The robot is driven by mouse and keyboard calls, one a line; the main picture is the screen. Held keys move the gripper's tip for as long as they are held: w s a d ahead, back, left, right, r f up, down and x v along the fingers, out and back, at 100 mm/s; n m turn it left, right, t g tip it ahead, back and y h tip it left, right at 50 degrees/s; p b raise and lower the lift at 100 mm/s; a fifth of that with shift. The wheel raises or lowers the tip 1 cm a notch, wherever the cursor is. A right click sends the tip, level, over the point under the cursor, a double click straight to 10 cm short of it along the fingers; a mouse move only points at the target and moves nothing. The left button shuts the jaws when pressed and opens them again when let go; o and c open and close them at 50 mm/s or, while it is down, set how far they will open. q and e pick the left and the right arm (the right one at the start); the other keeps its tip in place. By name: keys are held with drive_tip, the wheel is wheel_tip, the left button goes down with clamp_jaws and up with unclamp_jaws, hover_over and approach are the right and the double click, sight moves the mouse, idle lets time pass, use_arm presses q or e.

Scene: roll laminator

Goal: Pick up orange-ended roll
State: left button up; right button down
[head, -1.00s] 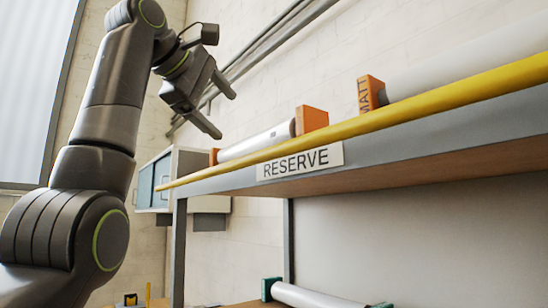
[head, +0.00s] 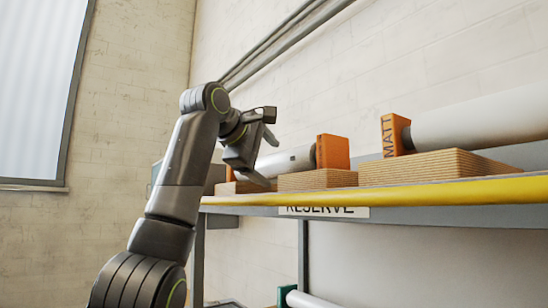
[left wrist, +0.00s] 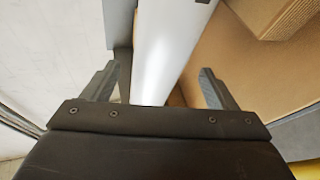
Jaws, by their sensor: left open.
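A white roll (head: 290,161) with an orange end block (head: 333,152) lies on the upper shelf, raised on wooden supports (head: 315,180). A second pale roll (head: 480,125) with an orange end marked MATT (head: 394,136) lies to its right. My left gripper (head: 268,160) is open at the left part of the first roll and hides some of it. In the left wrist view, the roll (left wrist: 167,45) runs between the two spread fingers of my left gripper (left wrist: 157,70), with gaps on both sides. My right gripper is out of view.
A yellow rail (head: 420,192) runs along the front edge of the shelf, above a RESERVE label (head: 323,211). Another wooden support (head: 430,166) holds the MATT roll. A lower roll with a green end (head: 286,295) shows below. The wall stands close behind.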

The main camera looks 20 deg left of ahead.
sight(268, 158)
use_arm(q)
drive_tip(key=p+x, duration=0.1)
drive_tip(key=x, duration=0.2)
drive_tip(key=shift+w+r+p, duration=0.1)
drive_tip(key=shift+w+p, duration=0.2)
drive_tip(key=shift+p, duration=0.05)
drive_tip(key=shift+w, duration=0.15)
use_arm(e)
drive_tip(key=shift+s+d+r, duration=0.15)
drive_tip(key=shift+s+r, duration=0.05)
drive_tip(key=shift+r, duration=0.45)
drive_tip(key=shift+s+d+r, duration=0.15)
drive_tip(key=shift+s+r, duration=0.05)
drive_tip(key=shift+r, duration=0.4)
use_arm(q)
drive_tip(key=c, duration=1.6)
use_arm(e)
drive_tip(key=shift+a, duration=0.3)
use_arm(q)
drive_tip(key=shift+r, duration=0.1)
